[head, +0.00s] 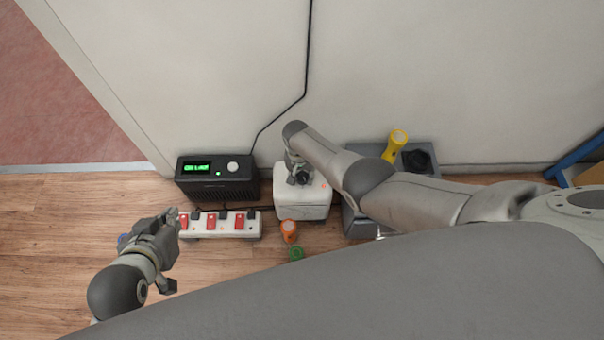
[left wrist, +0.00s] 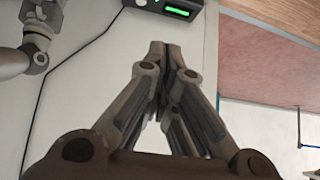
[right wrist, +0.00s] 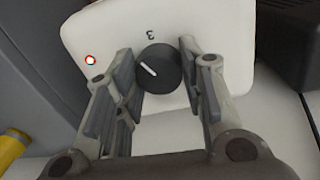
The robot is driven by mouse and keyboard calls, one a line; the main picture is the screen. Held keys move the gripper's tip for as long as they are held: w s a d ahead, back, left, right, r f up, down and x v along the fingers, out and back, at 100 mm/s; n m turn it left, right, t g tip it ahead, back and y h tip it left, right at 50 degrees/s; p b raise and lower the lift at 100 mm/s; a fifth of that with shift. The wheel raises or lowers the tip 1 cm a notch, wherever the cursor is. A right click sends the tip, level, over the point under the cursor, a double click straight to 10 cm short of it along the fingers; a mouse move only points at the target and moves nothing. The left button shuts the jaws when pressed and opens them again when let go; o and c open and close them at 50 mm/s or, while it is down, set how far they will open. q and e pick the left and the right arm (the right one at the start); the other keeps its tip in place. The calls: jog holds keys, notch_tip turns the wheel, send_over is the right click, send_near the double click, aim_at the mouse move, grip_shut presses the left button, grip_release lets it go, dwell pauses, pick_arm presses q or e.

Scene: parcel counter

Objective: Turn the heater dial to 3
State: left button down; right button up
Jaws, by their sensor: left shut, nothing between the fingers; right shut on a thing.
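The heater is a white box (head: 303,212) on the floor against the wall; its top also shows in the right wrist view (right wrist: 225,45). The black dial (right wrist: 158,70) has a white pointer line, aimed to the upper left in that view. A printed 3 stands above the dial there, upside down, and the line is not aimed straight at it. My right gripper (right wrist: 160,68) is shut on the dial from above, one finger on each side; in the head view, it (head: 299,178) hides most of the dial. My left gripper (head: 177,215) is shut and empty beside the power strip; its fingertips also show in the left wrist view (left wrist: 165,48).
A power strip (head: 248,230) with red switches lies left of the heater. A black device (head: 217,192) with a green display stands behind it. Orange (head: 289,228) and green (head: 296,254) items lie in front. A grey bin (head: 357,224) with a yellow flashlight (head: 395,145) stands right.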

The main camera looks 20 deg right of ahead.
aim_at(300, 175)
jog(key=m, duration=0.5)
jog(key=shift+m, duration=0.3)
dwell(0.4)
jog(key=o, duration=1)
jog(key=shift+r, duration=0.1)
jog(key=shift+w+a+r, duration=0.15)
jog(key=shift+r, duration=2.8)
jog(key=shift+w+a+r, duration=0.1)
jog(key=shift+w+r, duration=0.05)
jog(key=shift+r, duration=2.8)
